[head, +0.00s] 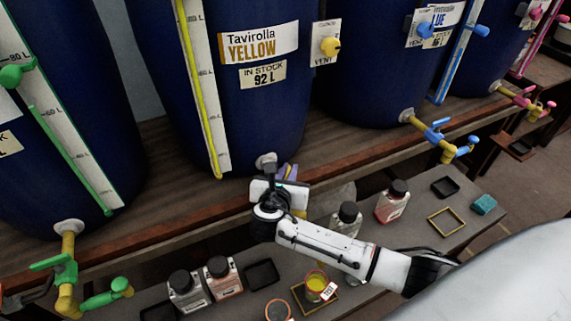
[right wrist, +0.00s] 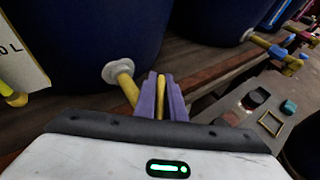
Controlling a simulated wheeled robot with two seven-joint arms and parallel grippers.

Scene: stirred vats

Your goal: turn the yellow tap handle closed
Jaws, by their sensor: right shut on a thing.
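The yellow vat (head: 245,110) carries a label reading "Tavirolla YELLOW" and a 92 L stock tag. Its tap comes out low at the front through a pale flange (head: 266,160); the yellow tap pipe (right wrist: 128,88) shows in the right wrist view. My right gripper (head: 289,172), with purple fingers, is at this tap. In the right wrist view its fingers (right wrist: 161,96) are shut on the yellow tap handle (right wrist: 161,92), a thin yellow strip between them. My wrist and hand hide most of the tap in the head view.
A green tap (head: 66,270) stands at lower left, a blue tap (head: 440,138) and a pink tap at right. On the low bench stand several bottles, a yellow-filled cup (head: 317,282) on a tray below my right forearm, empty trays and a teal block (head: 483,204).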

